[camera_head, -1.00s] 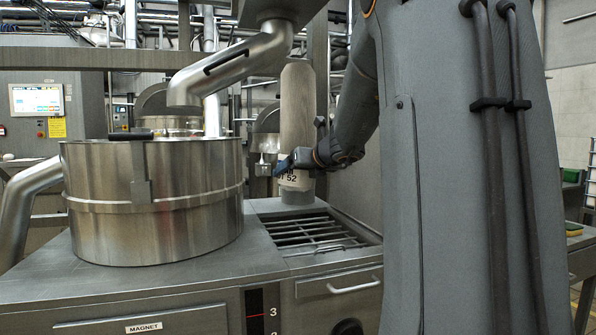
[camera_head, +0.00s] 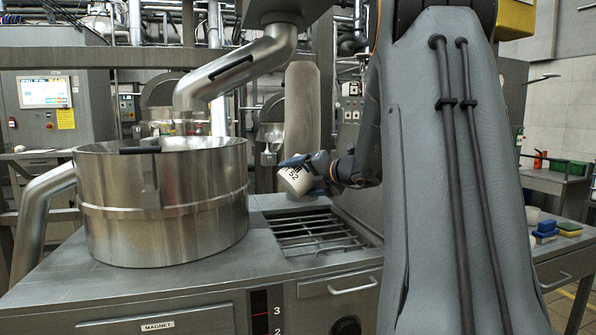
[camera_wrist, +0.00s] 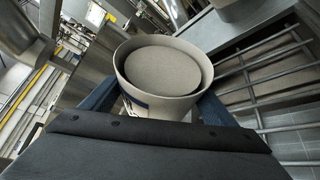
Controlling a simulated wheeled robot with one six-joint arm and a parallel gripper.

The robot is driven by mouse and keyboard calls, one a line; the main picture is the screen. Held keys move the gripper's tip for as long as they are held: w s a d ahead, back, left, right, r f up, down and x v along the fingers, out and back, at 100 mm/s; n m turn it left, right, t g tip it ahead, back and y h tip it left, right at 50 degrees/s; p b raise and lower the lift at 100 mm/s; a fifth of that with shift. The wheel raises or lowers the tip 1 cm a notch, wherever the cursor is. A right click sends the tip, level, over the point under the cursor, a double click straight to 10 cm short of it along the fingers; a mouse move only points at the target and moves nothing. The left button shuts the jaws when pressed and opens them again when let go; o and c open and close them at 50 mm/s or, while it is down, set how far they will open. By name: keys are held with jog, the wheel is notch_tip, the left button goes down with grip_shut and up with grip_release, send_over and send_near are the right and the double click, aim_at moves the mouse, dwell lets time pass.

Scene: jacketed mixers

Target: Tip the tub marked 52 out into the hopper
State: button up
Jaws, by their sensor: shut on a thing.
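The tub marked 52 (camera_head: 296,181) is a pale tub with dark lettering. My gripper (camera_head: 306,175) is shut on it, with blue fingers on either side. The tub is tilted and held in the air above the hopper's barred grate (camera_head: 312,232). In the wrist view the open mouth of the tub (camera_wrist: 165,68) faces the camera and shows a flat, pale beige surface inside. I cannot tell how deep that surface lies. The grate's bars (camera_wrist: 262,90) show to the right of the tub there. No material is seen falling.
A large steel mixer bowl (camera_head: 165,210) stands left of the grate, with a bent steel pipe (camera_head: 235,72) over it. A grey column (camera_head: 302,110) rises behind the tub.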

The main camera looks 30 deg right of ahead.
aim_at(313, 186)
jog(key=m+p, duration=0.1)
jog(key=d+f+m+t+y+p, duration=0.1)
jog(key=m+p, duration=0.1)
jog(key=shift+s+d+f, duration=0.1)
jog(key=shift+d+f, duration=0.05)
jog(key=shift+f, duration=0.1)
jog(key=shift+d+f+m+t+y+p, duration=0.2)
jog(key=shift+d+m+t+y+p, duration=0.15)
jog(key=shift+m+p, duration=0.45)
jog(key=shift+d+f+m+t+y+p, duration=0.15)
jog(key=shift+d+m+t+y+p, duration=0.2)
jog(key=shift+m+p, duration=0.45)
jog(key=shift+d, duration=0.1)
dwell(1.3)
jog(key=shift+s+r+p, duration=0.15)
jog(key=shift+r+p, duration=0.1)
jog(key=shift+p, duration=1.95)
jog(key=p, duration=0.3)
jog(key=shift+f+p, duration=0.2)
jog(key=shift+p, duration=0.2)
